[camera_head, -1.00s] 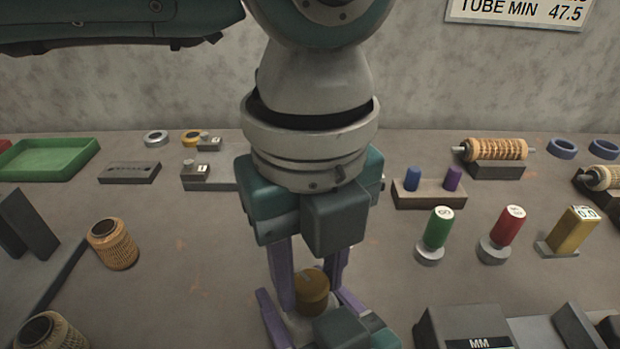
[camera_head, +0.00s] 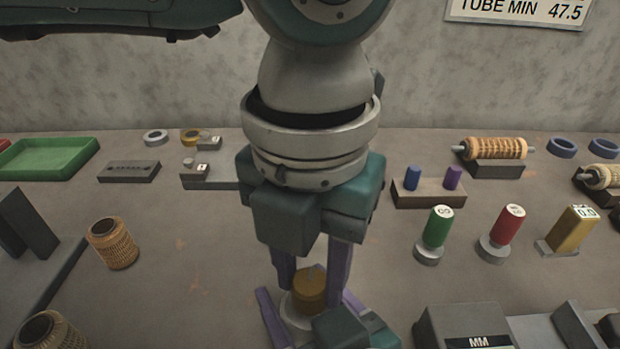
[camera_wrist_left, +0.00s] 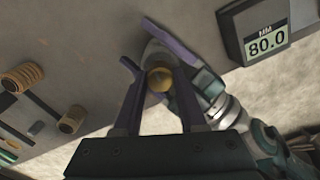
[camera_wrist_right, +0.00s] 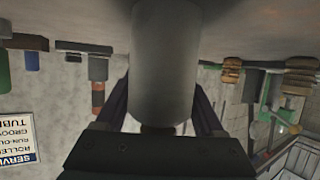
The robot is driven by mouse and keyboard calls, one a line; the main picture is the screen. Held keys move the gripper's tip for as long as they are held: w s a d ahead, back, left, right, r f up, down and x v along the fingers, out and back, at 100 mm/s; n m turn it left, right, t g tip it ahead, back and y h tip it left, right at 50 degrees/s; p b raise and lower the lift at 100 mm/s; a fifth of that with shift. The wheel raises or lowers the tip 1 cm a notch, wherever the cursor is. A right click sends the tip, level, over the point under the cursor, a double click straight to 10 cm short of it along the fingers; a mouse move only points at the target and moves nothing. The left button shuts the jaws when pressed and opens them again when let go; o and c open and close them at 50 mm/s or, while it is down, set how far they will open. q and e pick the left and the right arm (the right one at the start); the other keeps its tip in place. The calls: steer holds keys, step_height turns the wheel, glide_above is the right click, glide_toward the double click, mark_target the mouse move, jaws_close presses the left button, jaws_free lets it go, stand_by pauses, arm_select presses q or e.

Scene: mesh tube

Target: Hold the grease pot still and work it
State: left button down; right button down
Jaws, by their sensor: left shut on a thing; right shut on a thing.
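The grease pot stands upright on the bench, its pale grey body (camera_head: 298,322) low in the head view and its brass cap (camera_head: 310,290) on top. My left gripper (camera_head: 312,282) comes down from above and is shut on the cap. The left wrist view shows the cap (camera_wrist_left: 159,79) between its fingers. My right gripper (camera_head: 303,308) reaches in from the bottom edge and is shut on the body. In the right wrist view the grey body (camera_wrist_right: 163,70) fills the space between its fingers. The grippers partly hide the pot.
A gauge block marked MM (camera_head: 470,330) stands to the right; it reads 80.0 in the left wrist view (camera_wrist_left: 262,35). Green (camera_head: 437,228) and red (camera_head: 508,226) handles stand farther right. A mesh tube (camera_head: 113,243) stands left. Bare bench lies between it and the pot.

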arm_select(q)
steer(key=shift+m, duration=0.6)
steer(key=shift+c, duration=2.3)
jaws_free()
steer(key=shift+d, duration=0.1)
